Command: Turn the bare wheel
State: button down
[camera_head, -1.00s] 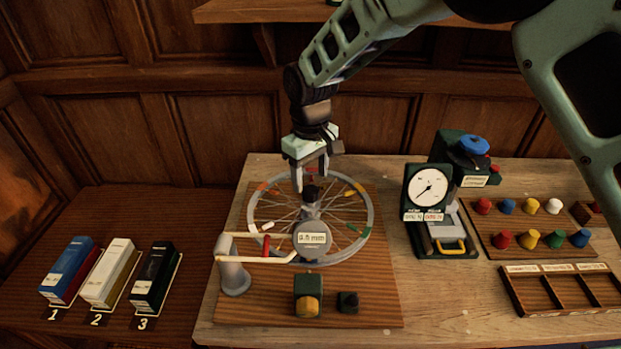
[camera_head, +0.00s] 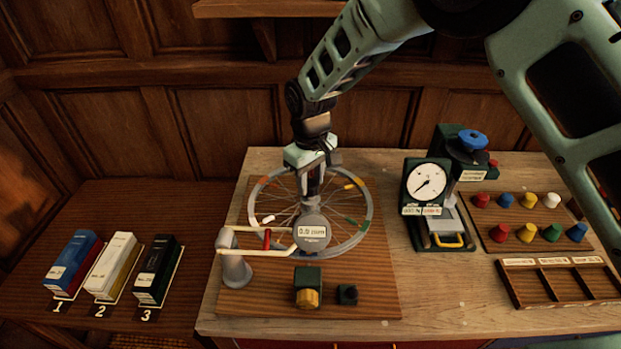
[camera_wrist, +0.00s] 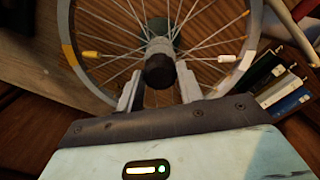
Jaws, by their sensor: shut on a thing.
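The bare spoked wheel (camera_head: 369,214) lies flat on a wooden board, with coloured marks on its rim and spokes. Its rim also shows in the wrist view (camera_wrist: 66,30). My gripper (camera_head: 313,188) points down at the wheel's centre. In the wrist view, the two fingers of my gripper (camera_wrist: 158,86) stand on either side of the dark hub knob (camera_wrist: 160,68) and are shut on it. In the head view the fingers largely hide the knob. A round grey gauge (camera_head: 312,233) in front of the hub reads about 0.9 mm.
A cream bracket on a grey post (camera_head: 236,266) reaches over the wheel's near left rim. A dial press (camera_head: 427,187) stands right, beside coloured pegs (camera_head: 527,233) and a divided tray (camera_head: 553,285). Numbered boxes (camera_head: 112,266) stand left. A yellow-capped block (camera_head: 307,287) sits in front.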

jog(key=shift+m, duration=0.3)
jog(key=m+b, duration=0.2)
jog(key=m, duration=0.9)
jog(key=shift+m, duration=0.3)
jog(key=m, duration=0.5)
jog(key=shift+r, duration=0.1)
jog(key=m+p, duration=0.1)
jog(key=m, duration=0.5)
jog(key=shift+w+m, duration=0.1)
jog(key=shift+m, duration=0.2)
jog(key=c, duration=0.9)
grip_release()
